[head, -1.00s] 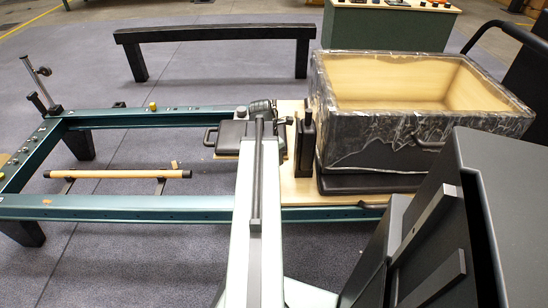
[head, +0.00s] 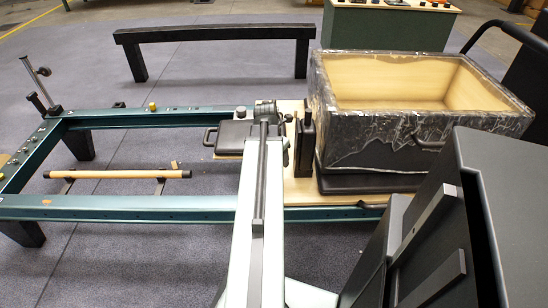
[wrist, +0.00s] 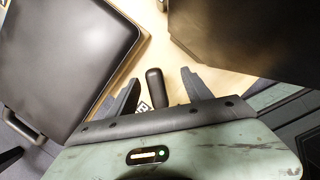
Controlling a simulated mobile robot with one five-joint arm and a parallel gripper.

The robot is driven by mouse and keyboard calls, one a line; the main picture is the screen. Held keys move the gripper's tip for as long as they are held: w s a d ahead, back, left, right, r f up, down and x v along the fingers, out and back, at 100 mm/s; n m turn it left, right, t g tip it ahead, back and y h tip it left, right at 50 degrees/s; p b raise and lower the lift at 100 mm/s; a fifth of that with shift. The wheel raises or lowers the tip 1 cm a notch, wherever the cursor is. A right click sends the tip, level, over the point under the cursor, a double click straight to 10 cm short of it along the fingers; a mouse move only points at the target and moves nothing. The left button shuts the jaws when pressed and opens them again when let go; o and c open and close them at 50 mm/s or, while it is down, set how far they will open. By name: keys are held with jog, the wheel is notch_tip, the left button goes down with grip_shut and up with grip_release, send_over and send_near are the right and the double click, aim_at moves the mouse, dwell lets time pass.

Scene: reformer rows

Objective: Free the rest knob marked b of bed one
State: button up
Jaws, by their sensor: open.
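In the wrist view a black rounded knob (wrist: 155,84) stands on the pale wooden board, between the two spread fingers of my gripper (wrist: 161,76). A gap shows on each side of it, and its lower end is hidden by the gripper body. A small black-and-white marked tag (wrist: 144,107) shows beside it, partly covered, so I cannot read its letter for sure. The black padded rest (wrist: 70,60) lies to the left. In the head view my gripper (head: 266,110) is over the bed (head: 100,214) beside the padded rest (head: 236,131); the knob is unclear there.
A large wood-lined box (head: 425,130) wrapped in dark film stands right of the gripper. An upright black block (head: 306,145) is close on its right. A wooden bar (head: 120,174) lies across the frame's left part. A dark bench (head: 215,37) stands behind, with open floor between.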

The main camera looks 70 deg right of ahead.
jog(key=p+v, duration=0.2)
jog(key=d+p+v, duration=0.1)
jog(key=p+v, duration=0.1)
jog(key=p, duration=0.1)
jog(key=p+v, duration=0.2)
jog(key=v, duration=0.1)
jog(key=shift+s+d+r, duration=0.15)
jog(key=shift+d+r, duration=0.15)
jog(key=shift+d, duration=0.05)
jog(key=shift+f, duration=0.15)
